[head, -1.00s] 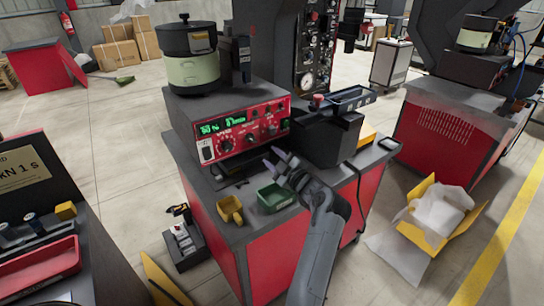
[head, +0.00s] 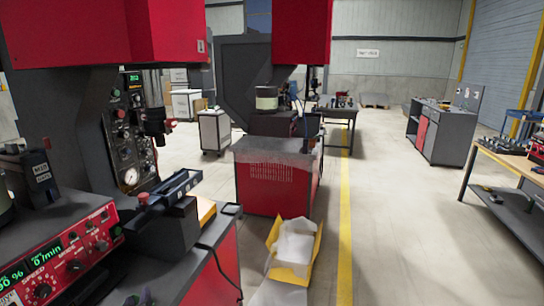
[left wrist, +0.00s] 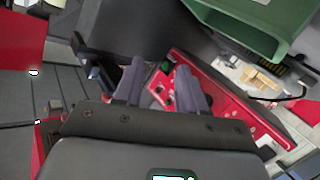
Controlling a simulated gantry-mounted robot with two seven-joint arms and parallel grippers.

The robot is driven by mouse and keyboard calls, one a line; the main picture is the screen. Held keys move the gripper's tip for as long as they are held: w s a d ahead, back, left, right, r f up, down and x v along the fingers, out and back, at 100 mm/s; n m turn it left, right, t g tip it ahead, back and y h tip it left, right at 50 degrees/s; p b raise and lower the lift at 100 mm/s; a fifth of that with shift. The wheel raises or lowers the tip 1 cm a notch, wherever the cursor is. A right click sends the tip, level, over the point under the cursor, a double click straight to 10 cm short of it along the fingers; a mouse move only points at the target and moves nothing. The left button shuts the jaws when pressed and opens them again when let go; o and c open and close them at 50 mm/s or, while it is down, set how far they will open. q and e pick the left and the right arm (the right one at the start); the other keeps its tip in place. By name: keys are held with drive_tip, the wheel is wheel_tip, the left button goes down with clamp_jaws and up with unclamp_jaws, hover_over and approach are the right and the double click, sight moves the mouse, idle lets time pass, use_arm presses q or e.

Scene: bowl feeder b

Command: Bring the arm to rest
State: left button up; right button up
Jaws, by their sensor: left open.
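My left gripper (left wrist: 160,88) shows in the left wrist view with its two grey fingers apart and nothing between them. In the left wrist view, a green bin (left wrist: 245,35) is at the upper right, and the red control panel (left wrist: 222,92) lies beyond the fingers. My right gripper is in neither view.
The red control box (head: 65,250) stands at the lower left, beside a dark block with a tray-like top (head: 165,235). A yellow box with white wrapping (head: 295,245) is on the floor. A red-fronted bench (head: 275,190) stands behind it.

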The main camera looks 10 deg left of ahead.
use_arm(q)
drive_tip(key=s+d+f+m+g+h+p, duration=0.15)
drive_tip(key=s+d+f+m+h, duration=0.4)
drive_tip(key=d, duration=0.55)
drive_tip(key=s+d+f+m+g+h+p, duration=0.1)
drive_tip(key=s+d+f+m+g, duration=0.15)
drive_tip(key=s+d, duration=0.4)
drive_tip(key=s+d+f+m+g+h+p, duration=0.1)
drive_tip(key=s+d+m+g+h, duration=0.15)
drive_tip(key=s, duration=0.65)
drive_tip(key=s+d+f+m+g+h+p, duration=0.1)
drive_tip(key=s+d+f+m+g, duration=0.15)
drive_tip(key=s+d, duration=0.4)
wheel_tip(320, 180, up, 38)
drive_tip(key=a+p, duration=0.1)
drive_tip(key=p, duration=3.5)
drive_tip(key=shift+s+a+p, duration=0.15)
drive_tip(key=shift+s+p, duration=0.25)
drive_tip(key=shift+s, duration=0.05)
drive_tip(key=shift+f, duration=0.1)
